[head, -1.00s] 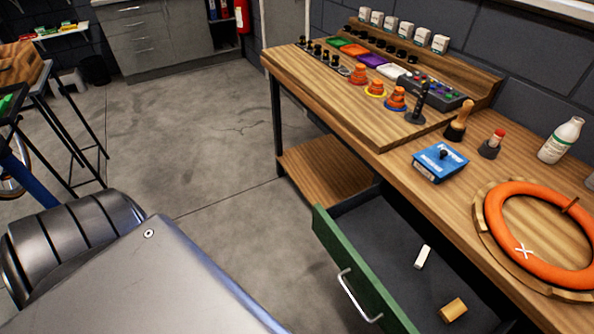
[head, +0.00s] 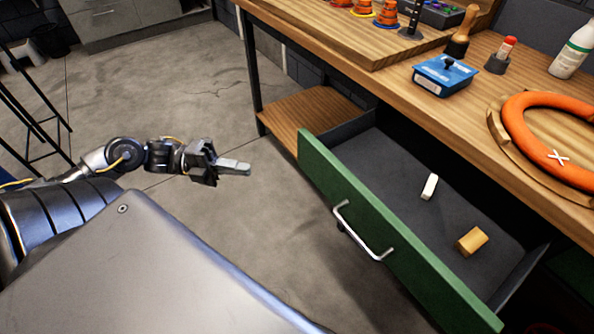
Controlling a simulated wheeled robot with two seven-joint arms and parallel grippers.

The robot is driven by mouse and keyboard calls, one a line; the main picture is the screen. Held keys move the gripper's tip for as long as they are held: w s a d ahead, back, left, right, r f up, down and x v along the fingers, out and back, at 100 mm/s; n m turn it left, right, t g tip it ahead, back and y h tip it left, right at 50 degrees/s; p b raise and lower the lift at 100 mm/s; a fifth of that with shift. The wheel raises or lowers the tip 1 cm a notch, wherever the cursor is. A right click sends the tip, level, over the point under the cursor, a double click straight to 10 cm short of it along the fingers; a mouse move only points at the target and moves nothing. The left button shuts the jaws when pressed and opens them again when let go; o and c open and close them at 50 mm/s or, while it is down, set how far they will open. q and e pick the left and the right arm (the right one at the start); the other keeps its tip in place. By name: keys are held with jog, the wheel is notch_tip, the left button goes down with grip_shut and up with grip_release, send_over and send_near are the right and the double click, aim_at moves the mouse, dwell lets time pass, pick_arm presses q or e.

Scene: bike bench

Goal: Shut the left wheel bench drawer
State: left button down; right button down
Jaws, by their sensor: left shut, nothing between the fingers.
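The drawer (head: 390,240) with a green front stands pulled out from under the wooden bench. Its silver bar handle (head: 360,232) is on the outer face. Inside the drawer lie a white block (head: 429,187) and a tan block (head: 472,241). My left gripper (head: 246,168) is shut and empty. It is to the left of the drawer front in the picture, apart from it, and points right. My right gripper is not in view.
The wooden bench (head: 400,112) holds a blue box (head: 443,75), an orange ring (head: 550,140), a white bottle (head: 574,48) and other items. A low wooden shelf (head: 310,108) is left of the drawer. The concrete floor in front is clear.

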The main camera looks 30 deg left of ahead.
pick_arm(q)
send_near(315, 170)
jog(key=d, duration=0.5)
jog(key=shift+w+d+r, duration=0.1)
jog(key=shift+w+d, duration=0.05)
jog(key=shift+w, duration=0.4)
jog(key=shift+w+d+r, duration=0.1)
jog(key=shift+w+d, duration=0.05)
jog(key=shift+w, duration=0.4)
jog(key=shift+w, duration=0.15)
